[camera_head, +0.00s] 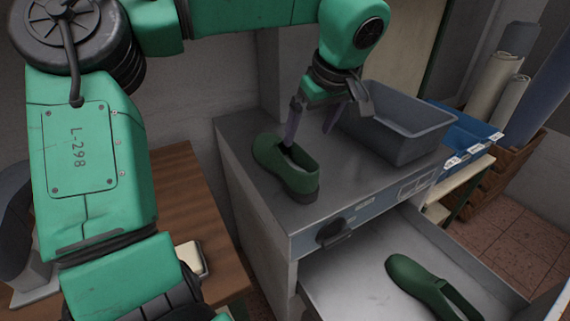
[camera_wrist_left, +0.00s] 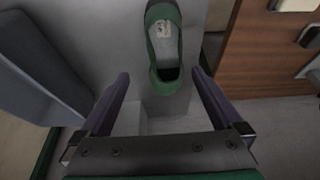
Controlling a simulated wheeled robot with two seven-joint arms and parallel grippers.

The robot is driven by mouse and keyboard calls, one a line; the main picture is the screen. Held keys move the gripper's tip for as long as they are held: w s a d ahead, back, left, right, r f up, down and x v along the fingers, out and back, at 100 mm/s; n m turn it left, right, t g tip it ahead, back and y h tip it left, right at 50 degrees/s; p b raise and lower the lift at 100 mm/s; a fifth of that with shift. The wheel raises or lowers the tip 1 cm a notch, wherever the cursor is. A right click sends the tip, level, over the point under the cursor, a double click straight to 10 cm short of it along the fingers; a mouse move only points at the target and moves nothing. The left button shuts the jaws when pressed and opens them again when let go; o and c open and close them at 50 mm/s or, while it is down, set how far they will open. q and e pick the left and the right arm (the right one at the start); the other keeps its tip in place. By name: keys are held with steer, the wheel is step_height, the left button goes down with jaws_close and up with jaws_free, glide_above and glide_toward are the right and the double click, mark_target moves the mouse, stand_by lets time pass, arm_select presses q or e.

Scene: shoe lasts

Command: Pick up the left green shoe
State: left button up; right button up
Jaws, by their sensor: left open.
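One green shoe (camera_head: 300,181) stands upright on the grey metal top of a cabinet, left of the grey bin. It also shows in the left wrist view (camera_wrist_left: 163,62), with its open top facing the camera. A second green shoe (camera_head: 421,283) lies in the open drawer below, further right. My left gripper (camera_head: 311,132) is open and empty, above and just behind the shoe on the cabinet top. In the left wrist view its two fingers (camera_wrist_left: 160,78) are spread wide, with the near end of that shoe between them in the picture. My right gripper is not in view.
A grey bin (camera_head: 425,124) stands on the cabinet top (camera_head: 245,131), close right of my left gripper. The drawer (camera_head: 352,278) is pulled out under it. A wooden table (camera_head: 180,185) is at left. A blue crate (camera_head: 470,133) and rolls (camera_head: 495,78) stand at right.

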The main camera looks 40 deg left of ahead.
mark_target(282, 154)
arm_select(q)
steer(key=x, duration=0.2)
steer(key=s+x, duration=0.1)
steer(key=x, duration=0.1)
steer(key=shift+a+f+p, duration=0.25)
steer(key=shift+f+p, duration=0.05)
steer(key=shift+f, duration=0.1)
steer(key=p+x, duration=0.1)
steer(key=x, duration=0.7)
steer(key=shift+a+f, duration=0.1)
steer(key=shift+f, duration=0.15)
steer(key=shift+w+a+f, duration=0.1)
steer(key=shift+a+f, duration=0.05)
steer(key=shift+f, duration=0.1)
steer(key=shift+r, duration=0.1)
steer(key=c, duration=1.6)
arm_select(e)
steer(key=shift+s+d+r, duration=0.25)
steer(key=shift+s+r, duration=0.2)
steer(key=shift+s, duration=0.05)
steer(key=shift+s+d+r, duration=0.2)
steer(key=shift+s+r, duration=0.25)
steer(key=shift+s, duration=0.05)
